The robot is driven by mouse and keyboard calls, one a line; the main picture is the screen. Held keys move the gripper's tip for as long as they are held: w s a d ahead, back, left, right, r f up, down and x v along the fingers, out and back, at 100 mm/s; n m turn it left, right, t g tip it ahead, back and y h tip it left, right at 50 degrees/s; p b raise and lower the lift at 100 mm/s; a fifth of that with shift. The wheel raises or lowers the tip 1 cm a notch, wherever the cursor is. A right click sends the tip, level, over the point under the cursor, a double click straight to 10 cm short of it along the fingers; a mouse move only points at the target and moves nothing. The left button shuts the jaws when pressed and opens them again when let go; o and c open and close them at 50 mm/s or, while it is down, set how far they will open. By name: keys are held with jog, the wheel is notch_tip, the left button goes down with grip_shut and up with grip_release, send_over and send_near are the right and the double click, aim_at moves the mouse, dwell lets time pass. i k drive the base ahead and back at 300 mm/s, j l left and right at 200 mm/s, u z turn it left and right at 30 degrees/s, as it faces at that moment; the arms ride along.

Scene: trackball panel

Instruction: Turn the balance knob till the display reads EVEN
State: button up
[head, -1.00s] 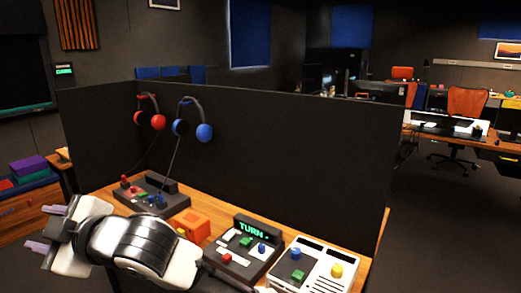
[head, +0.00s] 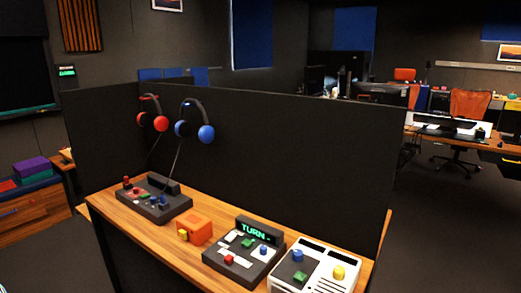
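A dark panel (head: 222,263) stands on the near wooden desk, with a raised display (head: 256,231) at its back reading "TURN" in green, followed by a small mark too small to read. On its face are a red control (head: 229,259), a green control (head: 247,243) and a blue control (head: 263,250), with pale label patches. I cannot tell from the labels which one is the balance knob. My gripper is out of view.
Left of the panel are an orange box (head: 196,226) with a yellow part and another dark panel (head: 172,210) with red and blue controls. A white panel (head: 318,280) stands right. Red headphones (head: 160,124) and blue headphones (head: 206,133) hang on the dark partition (head: 290,160).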

aim_at(263, 249)
jog(key=i+j, duration=0.2)
jog(key=j, duration=0.15)
jog(key=i+j, duration=0.15)
jog(key=j, duration=0.2)
jog(key=i+j, duration=0.2)
jog(key=j, duration=0.15)
jog(key=i+l, duration=0.25)
jog(key=i, duration=0.2)
